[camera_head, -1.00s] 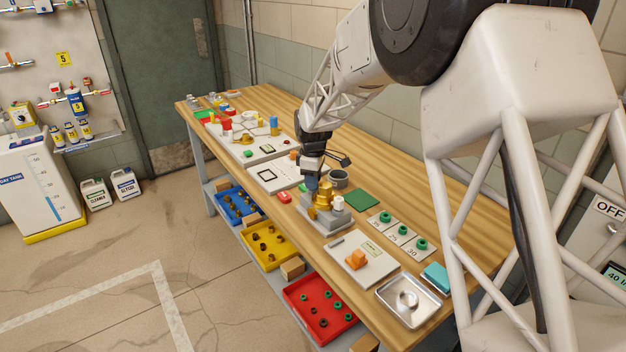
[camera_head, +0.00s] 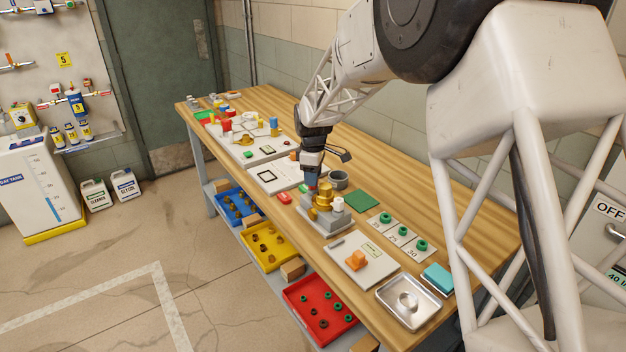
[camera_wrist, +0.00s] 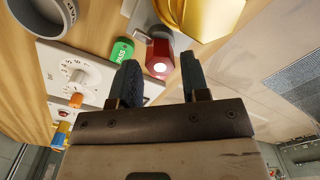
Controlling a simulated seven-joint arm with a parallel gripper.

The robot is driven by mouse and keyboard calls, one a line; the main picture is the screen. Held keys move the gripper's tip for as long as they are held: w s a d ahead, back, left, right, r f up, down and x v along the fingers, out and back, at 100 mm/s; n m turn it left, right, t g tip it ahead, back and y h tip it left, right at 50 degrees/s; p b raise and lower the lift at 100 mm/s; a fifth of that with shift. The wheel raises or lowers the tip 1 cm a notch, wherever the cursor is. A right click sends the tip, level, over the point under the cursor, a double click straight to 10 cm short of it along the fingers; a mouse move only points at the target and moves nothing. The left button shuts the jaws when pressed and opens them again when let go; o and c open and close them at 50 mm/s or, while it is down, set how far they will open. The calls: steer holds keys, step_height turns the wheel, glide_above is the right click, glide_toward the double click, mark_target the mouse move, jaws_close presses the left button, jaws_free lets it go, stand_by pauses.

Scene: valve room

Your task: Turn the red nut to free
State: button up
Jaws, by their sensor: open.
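The red nut (camera_wrist: 160,56) shows in the wrist view, with a pale round end in its middle, beside the brass valve body (camera_wrist: 205,14). My gripper (camera_wrist: 160,66) is open, with one dark finger on each side of the nut; whether either finger touches it I cannot tell. In the head view my gripper (camera_head: 311,186) points down at the left side of the brass valve (camera_head: 324,196), which stands on a grey base (camera_head: 326,222). Only a small bit of red shows at the fingertips there.
A green PASS block (camera_wrist: 122,49) lies near the nut, and a red block (camera_head: 284,198) lies left of the valve. A grey cup (camera_head: 339,180) stands behind. A panel with an orange part (camera_head: 356,260) and a metal tray (camera_head: 408,303) are at the front.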

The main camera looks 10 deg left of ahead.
steer(key=shift+r, duration=3)
steer(key=shift+s+d+r, duration=0.15)
steer(key=shift+d+r, duration=0.05)
steer(key=shift+d, duration=0.05)
steer(key=s+d+r+m+t, duration=0.1)
steer(key=s+d+r+m, duration=0.35)
steer(key=s+d, duration=0.55)
steer(key=s+d+r+m, duration=0.4)
steer(key=s+d+r, duration=0.2)
steer(key=s+d, duration=0.4)
steer(key=s+d+f+m, duration=0.1)
steer(key=s+d+m, duration=0.3)
steer(key=s, duration=0.9)
steer(key=s+d+f+m+t, duration=0.1)
steer(key=s+d+f+m, duration=0.1)
steer(key=s+d+m, duration=0.3)
steer(key=s+d, duration=0.4)
steer(key=s, duration=0.5)
steer(key=shift+f+t, duration=0.3)
